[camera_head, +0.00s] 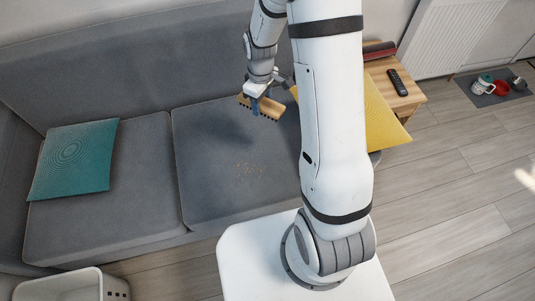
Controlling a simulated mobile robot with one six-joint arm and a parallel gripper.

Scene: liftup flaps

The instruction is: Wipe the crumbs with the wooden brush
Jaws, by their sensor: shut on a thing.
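The wooden brush (268,107) is light brown with a row of dark bristles along its lower edge. My gripper (258,100) is shut on it and holds it over the back part of the right seat cushion. The bristles look apart from the cushion, with a dark shadow on the fabric to the lower left. The crumbs (248,170) are a small scatter of tan specks on the right grey seat cushion (215,190), nearer the front than the brush. My arm hides the right part of this cushion.
A teal pillow (75,160) lies on the left cushion, and a yellow pillow (385,115) leans at the right end. A wooden side table (408,102) carries a black remote (397,82).

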